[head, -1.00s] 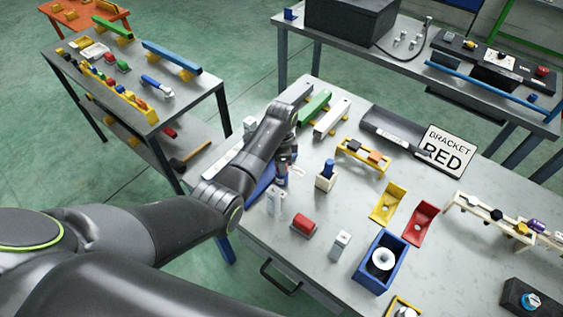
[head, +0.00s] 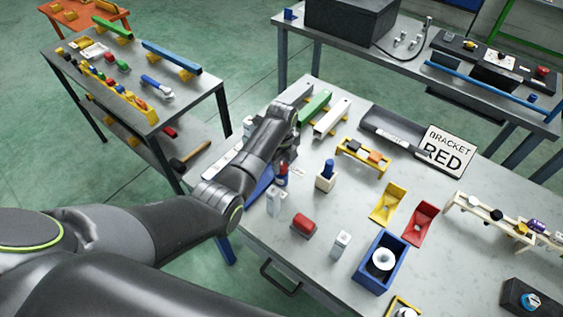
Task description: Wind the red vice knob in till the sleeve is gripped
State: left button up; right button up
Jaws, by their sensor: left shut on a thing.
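My left gripper (head: 286,158) points down over the left edge of the grey bench, and its fingers are mostly hidden by my own wrist. It is shut on what appears to be the red vice knob (head: 282,168), a small red piece with blue below it. A blue body (head: 262,184), seemingly the vice, shows partly beneath my forearm at the bench edge. I cannot make out the sleeve or the gap between the vice jaws. My right gripper is not in view.
Close by stand a wooden block holding a blue peg (head: 327,174), a red cylinder piece (head: 303,224) and a pale upright block (head: 276,201). A blue box (head: 379,265) with a white spool, yellow and red brackets, and a "BRACKET RED" sign (head: 448,151) lie further right.

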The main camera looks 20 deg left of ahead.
pick_arm(q)
jog(key=shift+m, duration=0.6)
jog(key=o, duration=1)
jog(key=shift+d, duration=0.1)
